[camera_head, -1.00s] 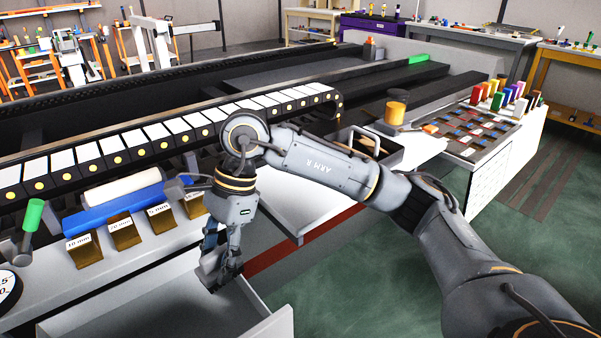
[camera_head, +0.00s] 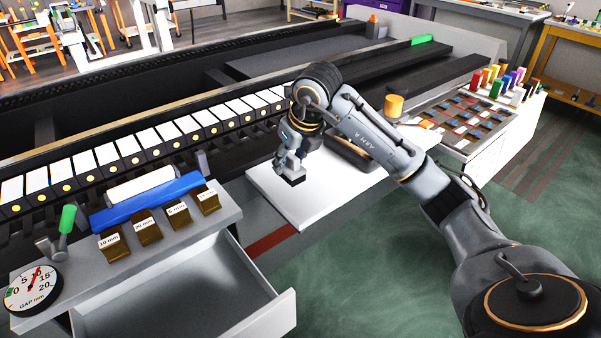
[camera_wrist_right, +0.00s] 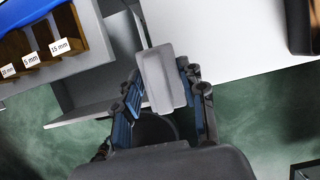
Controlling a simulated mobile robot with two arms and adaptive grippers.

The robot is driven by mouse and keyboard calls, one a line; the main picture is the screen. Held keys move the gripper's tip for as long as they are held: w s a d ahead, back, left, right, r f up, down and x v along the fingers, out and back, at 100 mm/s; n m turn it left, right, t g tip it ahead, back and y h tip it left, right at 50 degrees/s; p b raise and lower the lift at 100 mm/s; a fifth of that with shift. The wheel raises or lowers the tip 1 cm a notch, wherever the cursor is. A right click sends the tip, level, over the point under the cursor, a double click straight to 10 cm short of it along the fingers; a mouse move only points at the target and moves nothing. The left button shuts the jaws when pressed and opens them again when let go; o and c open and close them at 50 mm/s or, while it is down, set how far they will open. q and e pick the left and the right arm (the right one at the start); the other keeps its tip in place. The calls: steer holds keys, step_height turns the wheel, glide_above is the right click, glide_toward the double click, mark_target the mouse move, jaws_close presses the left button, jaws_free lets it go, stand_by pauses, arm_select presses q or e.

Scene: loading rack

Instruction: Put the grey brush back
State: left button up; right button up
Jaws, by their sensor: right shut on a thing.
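My right gripper (camera_head: 290,169) hangs above the white work surface (camera_head: 310,205), to the right of the open drawer. In the right wrist view its blue-padded fingers (camera_wrist_right: 163,100) are closed around a light grey block-like piece (camera_wrist_right: 163,70), which looks like the grey brush. The piece sticks out past the fingertips; its bristles cannot be made out. In the head view the piece is mostly hidden by the gripper. Part of a dark tray (camera_head: 352,158) shows on the white surface behind my right arm. My left gripper is not in view.
The open drawer (camera_head: 190,290) looks empty. Above it stand labelled brown blocks (camera_head: 145,228), a blue bar (camera_head: 150,200) and a gap dial (camera_head: 33,290). An orange-topped jar (camera_head: 394,105) and a sorting rack (camera_head: 465,122) are at the right.

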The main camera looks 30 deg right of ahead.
steer(key=w+d+f, duration=0.1)
steer(key=d+f, duration=0.1)
steer(key=w+d+f, duration=0.1)
steer(key=w+f, duration=0.1)
steer(key=w+d+f+p, duration=0.1)
steer(key=d+f, duration=0.1)
steer(key=shift+w+d+f, duration=0.25)
steer(key=shift+d+f, duration=0.05)
steer(key=shift+d, duration=0.05)
step_height(320, 180, down, 3)
steer(key=shift+w+d+f+p, duration=0.1)
steer(key=shift+d+f+p, duration=0.05)
steer(key=shift+p, duration=0.4)
steer(key=shift+f, duration=0.15)
steer(key=shift+f, duration=0.1)
steer(key=o, duration=1.1)
steer(key=shift+r, duration=0.35)
steer(key=b+v, duration=0.1)
steer(key=v, duration=1)
steer(key=shift+s+r, duration=0.2)
steer(key=shift+r, duration=0.05)
